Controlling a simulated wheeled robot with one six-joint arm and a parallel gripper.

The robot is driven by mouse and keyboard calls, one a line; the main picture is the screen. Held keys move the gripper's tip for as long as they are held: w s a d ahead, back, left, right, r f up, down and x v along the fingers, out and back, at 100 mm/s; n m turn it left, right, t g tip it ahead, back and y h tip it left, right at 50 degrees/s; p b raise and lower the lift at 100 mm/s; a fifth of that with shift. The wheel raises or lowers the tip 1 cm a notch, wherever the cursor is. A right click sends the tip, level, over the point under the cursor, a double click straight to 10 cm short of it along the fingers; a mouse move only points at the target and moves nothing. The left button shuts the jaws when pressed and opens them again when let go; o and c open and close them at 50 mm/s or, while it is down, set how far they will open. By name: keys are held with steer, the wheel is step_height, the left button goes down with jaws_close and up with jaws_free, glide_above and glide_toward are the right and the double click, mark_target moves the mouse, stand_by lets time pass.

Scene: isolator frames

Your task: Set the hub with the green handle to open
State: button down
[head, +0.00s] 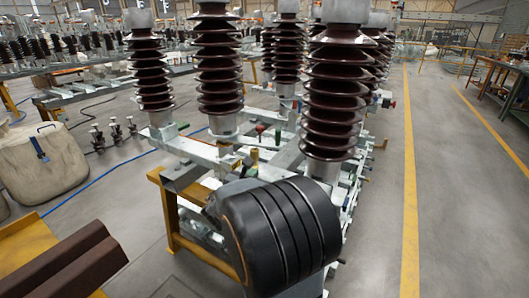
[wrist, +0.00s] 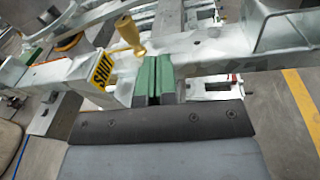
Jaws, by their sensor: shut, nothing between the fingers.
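In the wrist view my gripper (wrist: 158,68) is shut, its two green-faced fingers together with nothing between them. It is over a grey metal beam. A yellow handle (wrist: 129,32) stands just beyond and left of the fingertips, apart from them. A yellow plate (wrist: 103,69) with black lettering, upside down and seemingly reading SHUT, is on the beam left of the fingers. In the head view a small green handle (head: 277,136) shows among the frame beams, with a red one (head: 260,129) beside it. Which hub the green handle belongs to, and its setting, I cannot tell. My black arm link hides my gripper there.
Tall brown ribbed insulators (head: 333,90) stand on the grey frame close around the handles. A yellow stand (head: 172,215) supports the near end. A beige sack (head: 40,165) lies at left. Open floor with a yellow line (head: 409,180) lies to the right.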

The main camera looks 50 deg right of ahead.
steer(key=w+d, duration=0.2)
steer(key=d, duration=0.2)
steer(key=w+d+n+b, duration=0.1)
steer(key=w+d, duration=0.1)
steer(key=d, duration=0.2)
steer(key=w+d+n+t, duration=0.1)
steer(key=w+d, duration=0.2)
steer(key=d, duration=0.2)
steer(key=shift+w+r, duration=0.1)
steer(key=shift+r, duration=0.1)
